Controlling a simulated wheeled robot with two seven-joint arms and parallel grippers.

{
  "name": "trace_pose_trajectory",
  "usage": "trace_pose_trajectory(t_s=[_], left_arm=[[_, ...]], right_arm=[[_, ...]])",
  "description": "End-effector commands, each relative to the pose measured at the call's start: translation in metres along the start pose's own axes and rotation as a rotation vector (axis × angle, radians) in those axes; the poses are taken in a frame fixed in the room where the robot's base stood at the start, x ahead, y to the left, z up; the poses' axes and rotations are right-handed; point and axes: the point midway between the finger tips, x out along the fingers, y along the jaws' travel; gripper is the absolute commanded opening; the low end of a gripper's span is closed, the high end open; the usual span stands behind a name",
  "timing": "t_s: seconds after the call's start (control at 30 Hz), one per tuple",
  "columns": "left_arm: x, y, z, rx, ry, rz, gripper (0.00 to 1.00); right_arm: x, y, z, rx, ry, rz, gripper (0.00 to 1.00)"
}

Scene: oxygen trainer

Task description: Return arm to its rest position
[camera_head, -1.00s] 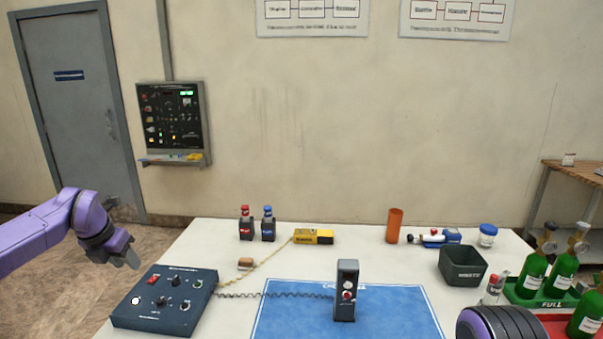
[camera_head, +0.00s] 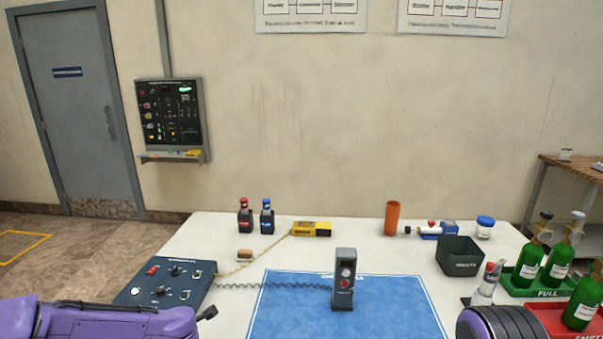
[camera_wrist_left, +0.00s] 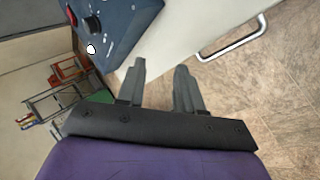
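My left arm (camera_head: 100,319) is purple and crosses the lower left of the head view, low in front of the blue control box (camera_head: 166,284). In the left wrist view my left gripper (camera_wrist_left: 160,65) has its two grey fingers apart with nothing between them. The fingers point towards the white table edge and the tiled floor, beside the control box's corner. A purple and black ribbed part of my right arm (camera_head: 500,324) shows at the bottom right of the head view; my right gripper is out of view.
The white table holds a blue mat (camera_head: 390,310) with an upright grey device (camera_head: 344,279), joined by a coiled cord to the control box. A dark bin (camera_head: 460,257), an orange cylinder (camera_head: 392,218) and green bottles (camera_head: 557,262) stand to the right. A metal handle (camera_wrist_left: 235,46) sticks out near the left gripper.

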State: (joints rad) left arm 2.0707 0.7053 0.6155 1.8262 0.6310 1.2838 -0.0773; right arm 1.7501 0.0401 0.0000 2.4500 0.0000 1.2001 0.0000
Motion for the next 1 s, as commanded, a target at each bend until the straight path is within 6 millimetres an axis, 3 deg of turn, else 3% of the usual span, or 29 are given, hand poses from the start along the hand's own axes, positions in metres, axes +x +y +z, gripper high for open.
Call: trace_pose_trajectory(t_s=[0.03, 0.17, 0.3, 0.43, 0.5, 0.6, 0.7, 1.0], left_arm=[[0.010, -0.048, 0.007, 0.155, -0.015, 0.010, 0.36], [0.019, -0.168, 0.004, 0.568, -0.095, 0.019, 0.36], [0.013, -0.289, -0.035, 0.974, -0.204, -0.045, 0.36], [-0.001, -0.371, -0.091, 1.279, -0.281, -0.145, 0.36], [-0.006, -0.396, -0.119, 1.392, -0.291, -0.196, 0.36], [-0.003, -0.416, -0.144, 1.491, -0.274, -0.241, 0.36], [-0.004, -0.423, -0.146, 1.511, -0.282, -0.252, 0.36], [-0.005, -0.422, -0.146, 1.505, -0.281, -0.251, 0.36]], right_arm=[[0.010, -0.001, 0.004, 0.000, 0.000, 0.000, 0.00], [0.025, -0.002, 0.011, 0.000, 0.000, 0.000, 0.00], [0.042, -0.004, 0.018, 0.000, 0.000, 0.000, 0.00], [0.057, -0.005, 0.024, 0.000, 0.000, 0.000, 0.00], [0.064, -0.006, 0.026, 0.000, 0.000, 0.000, 0.00], [0.073, -0.007, 0.030, 0.000, 0.000, 0.000, 0.00], [0.074, -0.007, 0.031, 0.000, 0.000, 0.000, 0.00], [0.072, -0.006, 0.030, 0.000, 0.000, 0.000, 0.00]])
